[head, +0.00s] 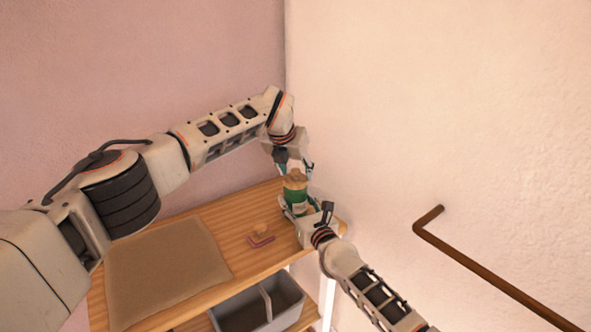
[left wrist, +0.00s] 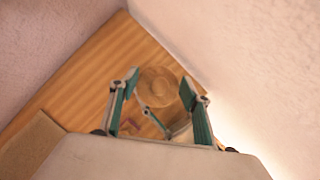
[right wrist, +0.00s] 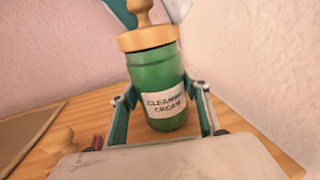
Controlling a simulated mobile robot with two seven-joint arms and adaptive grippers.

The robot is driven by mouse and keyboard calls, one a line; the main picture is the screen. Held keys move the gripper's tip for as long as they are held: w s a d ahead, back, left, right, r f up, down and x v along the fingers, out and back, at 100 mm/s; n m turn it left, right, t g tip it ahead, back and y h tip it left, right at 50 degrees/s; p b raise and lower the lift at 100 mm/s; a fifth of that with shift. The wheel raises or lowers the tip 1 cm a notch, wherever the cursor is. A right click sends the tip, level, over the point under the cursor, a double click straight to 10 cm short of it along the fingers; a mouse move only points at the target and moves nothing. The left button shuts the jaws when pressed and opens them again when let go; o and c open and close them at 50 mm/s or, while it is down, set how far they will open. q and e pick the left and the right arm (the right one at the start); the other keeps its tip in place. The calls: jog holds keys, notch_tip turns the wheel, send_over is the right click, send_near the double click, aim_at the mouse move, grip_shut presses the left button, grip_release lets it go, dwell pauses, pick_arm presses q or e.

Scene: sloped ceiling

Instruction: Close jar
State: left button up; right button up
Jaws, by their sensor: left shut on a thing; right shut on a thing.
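A green jar (head: 296,196) with a white label stands upright near the table's right corner; it fills the middle of the right wrist view (right wrist: 158,90). A round wooden lid (right wrist: 147,38) with a knob sits at the jar's mouth; I cannot tell whether it is fully seated. The lid also shows from above in the left wrist view (left wrist: 158,85). My left gripper (head: 295,170) comes down from above, shut on the lid, with its fingers on either side. My right gripper (head: 297,211) is shut on the jar's body, low down, one finger each side.
The wooden table (head: 215,217) stands in a corner between two walls. A brown mat (head: 165,268) covers its left part. A small wooden knobbed thing with a pinkish base (head: 261,235) lies left of the jar. A grey bin (head: 255,303) is below. A brown rail (head: 480,267) is at right.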

pick_arm(q)
jog(key=shift+f, duration=0.7)
dwell(0.3)
jog(key=o, duration=1)
jog(key=shift+c, duration=0.2)
jog(key=v, duration=1.2)
pick_arm(e)
jog(key=o, duration=1.7)
